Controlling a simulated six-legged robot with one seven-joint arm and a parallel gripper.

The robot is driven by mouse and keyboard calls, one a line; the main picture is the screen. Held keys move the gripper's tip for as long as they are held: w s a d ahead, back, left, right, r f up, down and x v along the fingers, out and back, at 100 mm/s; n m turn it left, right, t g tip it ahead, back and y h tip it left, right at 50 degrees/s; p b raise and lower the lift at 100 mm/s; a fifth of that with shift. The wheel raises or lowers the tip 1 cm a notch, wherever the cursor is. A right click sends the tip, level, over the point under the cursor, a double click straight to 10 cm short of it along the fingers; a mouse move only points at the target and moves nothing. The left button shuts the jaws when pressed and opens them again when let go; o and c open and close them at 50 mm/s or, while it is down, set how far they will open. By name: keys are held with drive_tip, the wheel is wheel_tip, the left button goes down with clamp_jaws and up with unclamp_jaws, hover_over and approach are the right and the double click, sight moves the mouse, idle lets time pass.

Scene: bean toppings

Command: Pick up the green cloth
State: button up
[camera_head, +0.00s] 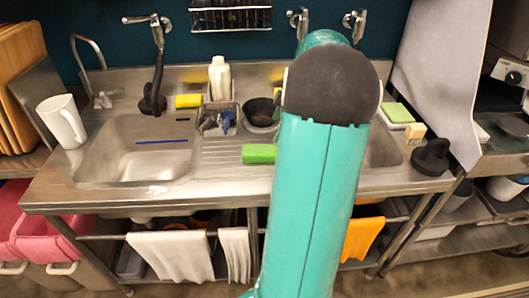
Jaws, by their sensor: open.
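A bright green folded piece (258,153), which looks like the green cloth, lies on the ribbed steel drainboard (222,152) between the sinks, near the front. Its right end is close to my teal arm in the picture. My arm rises through the middle of the view and hides part of the counter and the right sink. My gripper is hidden behind the arm and does not show.
A sink basin (120,160) is at left, with a white mug (62,120) at its edge. A white bottle (221,78), yellow sponge (188,101) and black bowl (261,112) stand behind the green piece. A lighter green sponge (397,113) lies right of my arm.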

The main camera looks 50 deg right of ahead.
sight(265, 149)
drive_tip(key=x, duration=1)
drive_tip(key=shift+d+f, duration=0.15)
drive_tip(key=shift+d, duration=0.05)
drive_tip(key=c, duration=1.1)
